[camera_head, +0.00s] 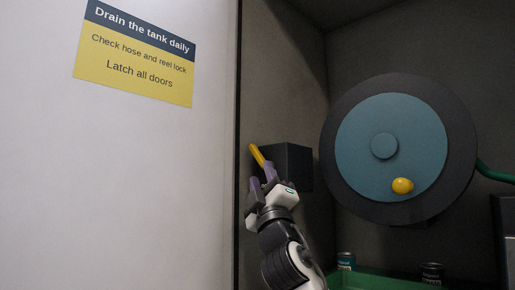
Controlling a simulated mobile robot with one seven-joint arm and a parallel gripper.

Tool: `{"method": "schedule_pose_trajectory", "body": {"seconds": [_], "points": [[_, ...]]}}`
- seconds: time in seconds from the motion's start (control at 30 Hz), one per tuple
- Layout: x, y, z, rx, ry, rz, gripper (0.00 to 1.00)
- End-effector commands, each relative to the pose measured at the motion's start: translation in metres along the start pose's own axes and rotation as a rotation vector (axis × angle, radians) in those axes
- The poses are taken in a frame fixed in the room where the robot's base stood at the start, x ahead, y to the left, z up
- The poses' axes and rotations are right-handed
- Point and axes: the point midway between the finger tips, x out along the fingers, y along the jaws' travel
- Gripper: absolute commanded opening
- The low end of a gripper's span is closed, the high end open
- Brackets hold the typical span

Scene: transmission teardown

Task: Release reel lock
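The reel lock appears to be a yellow lever (257,155) on a dark box (293,167) fixed to the wall left of the reel. The lever tilts up and to the left. My gripper (262,178) is just below the lever, its two purple fingers apart with a gap between them. The right finger overlaps the lever's lower end in the picture; I cannot tell whether they touch. The left finger stands clear of the lever. The lever's lower end and its pivot are hidden by my gripper. The reel (365,135) has a blue face and a dark rim.
A yellow knob (402,186) sits on the reel's face. A green hose (495,174) leaves the reel at the right. Cans (346,260) stand low by a green tray (375,281). A white panel with a sign (135,50) fills the left side.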

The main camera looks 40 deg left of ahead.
Motion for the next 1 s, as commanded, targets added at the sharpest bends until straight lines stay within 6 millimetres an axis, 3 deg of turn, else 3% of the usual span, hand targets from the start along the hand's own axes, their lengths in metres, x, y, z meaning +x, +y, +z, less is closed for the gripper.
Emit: {"method": "schedule_pose_trajectory", "body": {"seconds": [0.1, 0.4, 0.83, 1.0], "points": [[0.032, 0.004, -0.003, 0.001, 0.000, -0.001, 0.36], [0.078, 0.002, -0.002, 0.002, 0.000, 0.000, 0.36], [0.087, 0.000, 0.000, 0.001, 0.001, 0.000, 0.36], [0.087, 0.000, 0.000, 0.001, 0.001, 0.000, 0.17]]}}
